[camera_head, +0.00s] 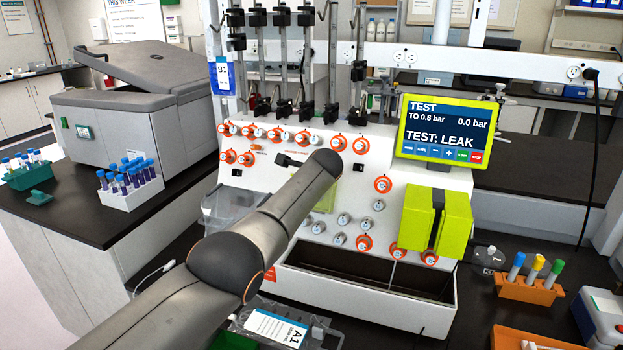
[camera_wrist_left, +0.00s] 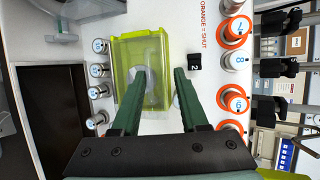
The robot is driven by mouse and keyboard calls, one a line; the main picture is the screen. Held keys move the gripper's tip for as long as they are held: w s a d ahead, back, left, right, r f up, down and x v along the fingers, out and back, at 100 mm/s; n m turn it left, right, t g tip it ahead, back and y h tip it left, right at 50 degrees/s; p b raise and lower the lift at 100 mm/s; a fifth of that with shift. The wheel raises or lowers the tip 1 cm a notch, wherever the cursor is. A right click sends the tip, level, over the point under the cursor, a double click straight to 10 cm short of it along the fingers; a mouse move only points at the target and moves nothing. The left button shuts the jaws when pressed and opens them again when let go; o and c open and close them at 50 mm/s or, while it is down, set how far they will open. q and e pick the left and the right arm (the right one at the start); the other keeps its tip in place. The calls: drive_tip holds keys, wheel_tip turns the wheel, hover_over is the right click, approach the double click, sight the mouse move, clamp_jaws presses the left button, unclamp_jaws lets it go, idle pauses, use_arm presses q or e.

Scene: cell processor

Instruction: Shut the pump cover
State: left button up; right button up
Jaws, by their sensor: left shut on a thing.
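The pump cover (camera_wrist_left: 122,55) is a see-through panel with a lime-green frame on the white machine front. In the wrist view my left gripper (camera_wrist_left: 160,88) has one dark green finger over the cover and the other just beyond its right edge. It is shut on the cover at that edge; the contact itself is not clearly visible. A round knob shows through the panel. In the head view only a lime-green part of the cover (camera_head: 326,199) shows beside my left arm, which hides the rest and the gripper. My right gripper is not in view.
Orange-ringed valves (camera_head: 382,184) and white knobs (camera_head: 343,219) surround the cover. A lime-green block (camera_head: 435,222) stands out at the machine's right, below a screen (camera_head: 441,128) reading "TEST: LEAK". An open bin (camera_head: 445,310) runs along the machine's bottom. Tube racks stand on both sides.

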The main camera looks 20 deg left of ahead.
use_arm(q)
drive_tip(key=shift+w+d+r, duration=0.1)
drive_tip(key=shift+d+r, duration=0.15)
drive_tip(key=shift+r, duration=0.4)
drive_tip(key=f+v, duration=0.1)
drive_tip(key=v, duration=1)
drive_tip(key=shift+s+r, duration=0.25)
drive_tip(key=shift+s, duration=0.4)
